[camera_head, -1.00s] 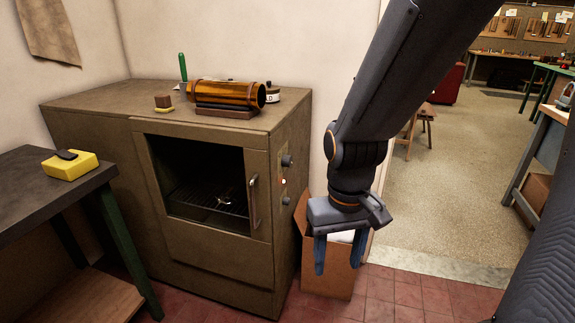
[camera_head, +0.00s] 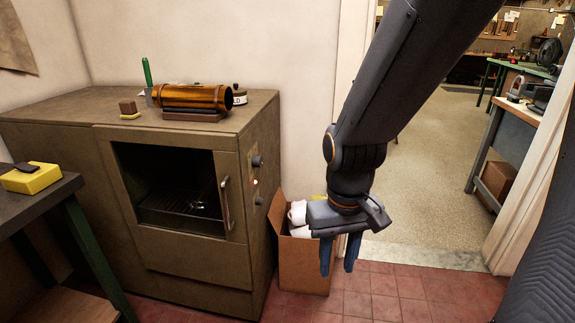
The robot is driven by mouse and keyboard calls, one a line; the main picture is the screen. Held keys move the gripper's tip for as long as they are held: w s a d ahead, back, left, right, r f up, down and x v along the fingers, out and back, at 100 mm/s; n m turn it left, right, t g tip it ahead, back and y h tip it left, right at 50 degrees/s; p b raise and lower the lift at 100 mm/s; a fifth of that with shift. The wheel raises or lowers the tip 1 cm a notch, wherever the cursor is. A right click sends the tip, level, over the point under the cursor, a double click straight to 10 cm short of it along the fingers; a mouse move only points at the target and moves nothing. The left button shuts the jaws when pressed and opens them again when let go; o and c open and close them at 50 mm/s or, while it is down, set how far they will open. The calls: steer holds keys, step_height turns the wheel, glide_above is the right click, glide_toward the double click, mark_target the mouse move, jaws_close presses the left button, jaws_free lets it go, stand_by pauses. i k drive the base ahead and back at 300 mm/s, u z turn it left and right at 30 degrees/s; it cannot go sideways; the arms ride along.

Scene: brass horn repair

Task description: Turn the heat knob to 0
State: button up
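The oven (camera_head: 190,255) is a brown metal cabinet on the left with a dark window and a vertical handle (camera_head: 226,203). Its right side carries two dark knobs, an upper knob (camera_head: 257,161) and a lower knob (camera_head: 258,200), with a small light-coloured spot between them. I cannot read any markings, so which is the heat knob and its setting are unclear. My gripper (camera_head: 337,268) hangs down to the right of the oven, apart from the knobs. Its blue fingers are spaced apart with nothing between them.
A cardboard box (camera_head: 303,265) with white rolls stands on the red tiles beside the oven, behind my gripper. An amber cylinder (camera_head: 190,97) lies on the oven top. A bench with a yellow block (camera_head: 32,178) is at left. A doorway opens at right.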

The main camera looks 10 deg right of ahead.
mark_target(257, 161)
steer(key=z, duration=0.85)
steer(key=k, duration=1.1)
steer(key=z, duration=1.15)
steer(key=i, duration=0.8)
steer(key=u, duration=0.5)
steer(key=i, duration=1.05)
steer(key=u, duration=1.5)
steer(key=i, duration=0.55)
steer(key=u, duration=0.5)
